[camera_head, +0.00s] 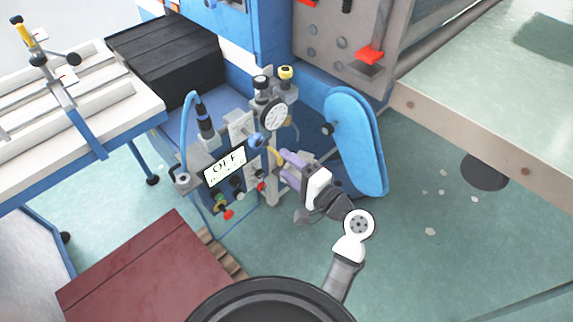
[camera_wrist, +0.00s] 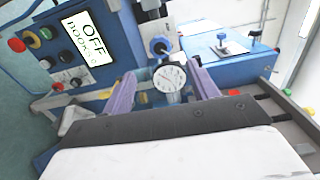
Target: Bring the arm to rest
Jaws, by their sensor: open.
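My arm reaches up from the bottom of the head view, bent at a white joint. My gripper (camera_head: 287,163) is in front of the blue machine's control panel, close to its valves and levers. In the wrist view my gripper (camera_wrist: 162,72) shows two purple fingers spread apart with nothing held between them. A round pressure gauge (camera_wrist: 169,79) shows beyond the gap between the fingers; it is also in the head view (camera_head: 274,115). I cannot tell whether a finger touches the panel. The display (camera_head: 225,166) reads OFF; it also shows in the wrist view (camera_wrist: 84,38).
A blue rounded guard (camera_head: 356,140) stands just right of my gripper. A pale bench (camera_head: 480,150) is at the right and a white slatted table (camera_head: 110,100) at the left. A dark red board (camera_head: 140,270) lies lower left. The green floor (camera_head: 430,250) at the lower right is mostly clear.

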